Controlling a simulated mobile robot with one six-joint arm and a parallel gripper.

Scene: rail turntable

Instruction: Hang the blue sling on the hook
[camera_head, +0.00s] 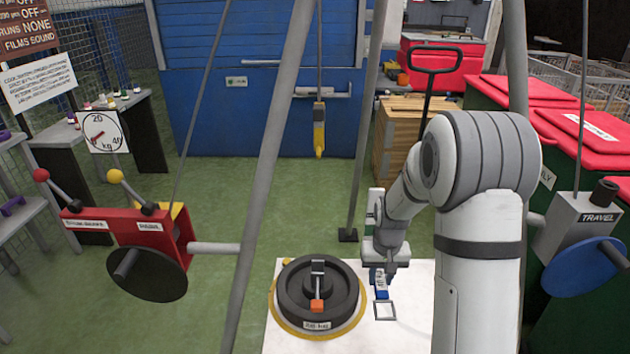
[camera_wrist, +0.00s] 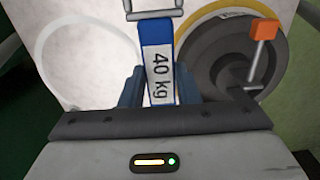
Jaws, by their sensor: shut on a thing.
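The blue sling (camera_wrist: 160,62) is a short blue strap with a white "40 kg" label and a grey metal loop (camera_wrist: 154,10) at its end. My gripper (camera_head: 381,271) is shut on the sling, over the right part of the white platform. In the wrist view the two fingers stand either side of the strap. In the head view the sling (camera_head: 381,284) hangs below my gripper with its square loop (camera_head: 384,310) lowest. A yellow hook block (camera_head: 319,128) hangs from a rod, farther back and left of my gripper. Its hook tip is too small to make out.
A dark round weight (camera_head: 318,290) with an orange-tipped handle stands on the white platform (camera_head: 405,335), left of the sling. Grey frame legs (camera_head: 268,170) rise around it. A red lever box (camera_head: 135,228) is left, a grey "TRAVEL" crank box (camera_head: 585,222) right.

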